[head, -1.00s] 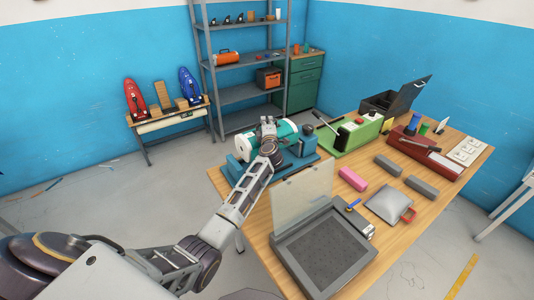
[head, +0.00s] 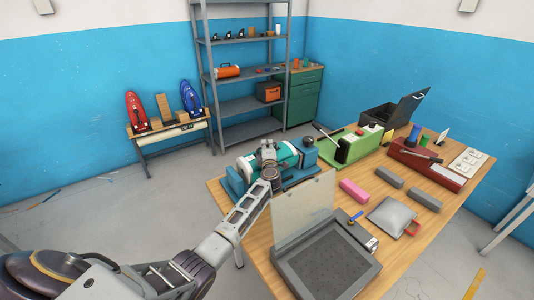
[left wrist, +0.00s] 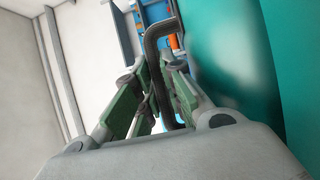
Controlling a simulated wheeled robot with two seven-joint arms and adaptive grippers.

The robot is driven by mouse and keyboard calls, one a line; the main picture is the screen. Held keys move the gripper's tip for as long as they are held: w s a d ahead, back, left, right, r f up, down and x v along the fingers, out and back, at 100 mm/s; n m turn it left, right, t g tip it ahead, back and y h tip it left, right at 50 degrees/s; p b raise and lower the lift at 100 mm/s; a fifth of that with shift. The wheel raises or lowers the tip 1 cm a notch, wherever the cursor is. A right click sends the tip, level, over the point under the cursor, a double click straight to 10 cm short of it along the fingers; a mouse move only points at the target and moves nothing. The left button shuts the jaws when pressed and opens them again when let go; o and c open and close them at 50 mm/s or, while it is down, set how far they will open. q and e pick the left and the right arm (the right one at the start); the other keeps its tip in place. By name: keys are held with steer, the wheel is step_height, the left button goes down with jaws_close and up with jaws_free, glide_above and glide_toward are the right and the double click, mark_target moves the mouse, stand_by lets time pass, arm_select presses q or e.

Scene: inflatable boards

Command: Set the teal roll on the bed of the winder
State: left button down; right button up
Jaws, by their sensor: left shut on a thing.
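The teal roll (head: 286,152) has white ends and lies on its side over the blue winder (head: 236,187) at the table's far left corner. Whether it touches the winder's bed cannot be told; my gripper and arm hide part of both. My left gripper (head: 267,153) is at the roll's near side. In the left wrist view its green-padded fingers (left wrist: 163,95) are shut around a dark bent handle (left wrist: 158,45), close beside the roll's teal surface (left wrist: 225,60). My right gripper is not in view.
A grey tray (head: 375,283) with an upright clear panel (head: 303,213) stands just right of my left arm. Pink (head: 354,191) and grey blocks, a grey pan (head: 391,215) and a red box (head: 433,168) lie farther right.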

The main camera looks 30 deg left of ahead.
arm_select(q)
steer(key=shift+f+b, duration=0.35)
steer(key=shift+f, duration=1.35)
steer(key=c, duration=1.5)
jaws_free()
steer(key=shift+s, duration=0.1)
steer(key=shift+f, duration=0.15)
steer(key=v, duration=0.7)
steer(key=shift+d+r+p, duration=0.15)
steer(key=shift+r+p, duration=0.05)
steer(key=shift+p, duration=0.1)
steer(key=shift+s, duration=0.1)
